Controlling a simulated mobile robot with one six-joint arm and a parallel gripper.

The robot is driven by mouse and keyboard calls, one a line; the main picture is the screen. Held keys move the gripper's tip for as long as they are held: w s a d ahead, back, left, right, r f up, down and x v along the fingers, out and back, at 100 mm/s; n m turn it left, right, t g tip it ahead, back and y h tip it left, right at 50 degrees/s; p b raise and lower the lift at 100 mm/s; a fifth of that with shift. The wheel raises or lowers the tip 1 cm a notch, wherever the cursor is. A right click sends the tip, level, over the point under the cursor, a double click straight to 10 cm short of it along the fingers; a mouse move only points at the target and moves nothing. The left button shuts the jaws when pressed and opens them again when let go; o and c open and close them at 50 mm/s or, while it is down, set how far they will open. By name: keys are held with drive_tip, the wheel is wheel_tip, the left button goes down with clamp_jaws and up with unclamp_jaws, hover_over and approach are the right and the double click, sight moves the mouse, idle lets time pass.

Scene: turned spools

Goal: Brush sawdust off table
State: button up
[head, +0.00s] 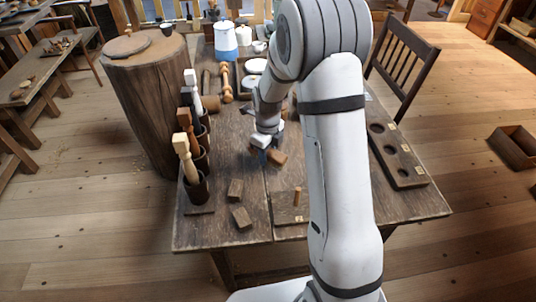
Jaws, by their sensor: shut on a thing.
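My gripper (264,154) is low over the middle of the wooden table (222,228), left of my forearm. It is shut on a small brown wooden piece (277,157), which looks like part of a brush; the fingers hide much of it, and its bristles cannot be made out. The piece is at or just above the table top; I cannot tell if it touches. Sawdust is too fine to make out from here. My arm hides the table's centre right.
Several dark cups with turned pieces (187,160) line the left edge. Two wooden blocks (236,188) lie at the front, near a board with a peg (297,197). A holed board (392,150) lies at right. A blue-white jug (226,40) stands at the back. A chair (404,55) stands behind right.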

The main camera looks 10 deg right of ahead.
drive_tip(key=shift+r+p, duration=1.4)
drive_tip(key=shift+r, duration=1.25)
